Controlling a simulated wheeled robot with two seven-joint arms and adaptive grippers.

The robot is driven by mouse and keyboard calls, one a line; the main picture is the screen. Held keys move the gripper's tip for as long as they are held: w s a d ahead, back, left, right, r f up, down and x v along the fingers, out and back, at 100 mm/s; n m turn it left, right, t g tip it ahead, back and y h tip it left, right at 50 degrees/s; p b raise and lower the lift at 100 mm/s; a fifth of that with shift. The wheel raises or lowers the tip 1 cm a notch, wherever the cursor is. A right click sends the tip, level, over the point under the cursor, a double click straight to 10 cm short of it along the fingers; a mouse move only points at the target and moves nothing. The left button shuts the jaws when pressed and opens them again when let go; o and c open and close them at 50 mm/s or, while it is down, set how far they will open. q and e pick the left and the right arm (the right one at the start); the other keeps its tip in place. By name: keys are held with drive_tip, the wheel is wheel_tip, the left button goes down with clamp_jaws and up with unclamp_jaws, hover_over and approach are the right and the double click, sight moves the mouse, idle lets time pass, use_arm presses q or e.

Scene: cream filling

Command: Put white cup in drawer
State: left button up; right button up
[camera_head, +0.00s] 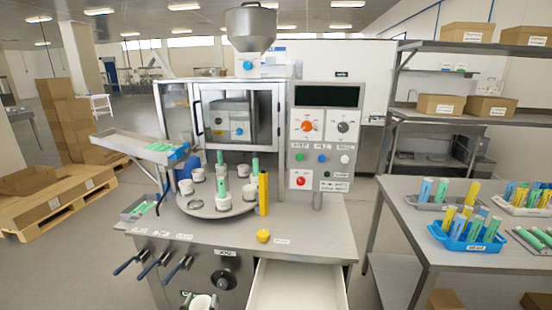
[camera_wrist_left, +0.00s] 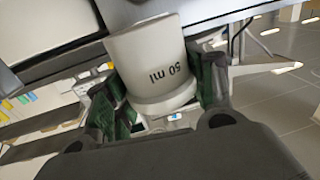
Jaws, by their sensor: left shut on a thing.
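My left gripper (camera_head: 201,300) shows at the bottom edge of the head view, in front of the machine's counter and left of the open drawer. It is shut on a white cup (camera_head: 202,303). In the left wrist view the white cup (camera_wrist_left: 155,62) is marked "50 ml" and sits between the green-padded fingers of the gripper (camera_wrist_left: 160,95). The white drawer (camera_head: 297,287) is pulled out below the counter's right part, and its visible inside looks empty. The bottom edge cuts off its front. My right gripper is not in view.
Several white cups stand on the round turntable (camera_head: 190,208), some with green tubes. A yellow object (camera_head: 263,236) sits on the counter above the drawer. Blue-handled levers (camera_head: 150,262) stick out at the front left. A side table (camera_head: 415,225) with trays of tubes stands at right.

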use_arm(q)
drive_tip(key=shift+s+d+f+y, duration=0.15)
drive_tip(key=shift+s+y, duration=0.15)
drive_tip(key=shift+s, duration=1)
drive_tip(key=shift+d, duration=0.1)
idle(1.3)
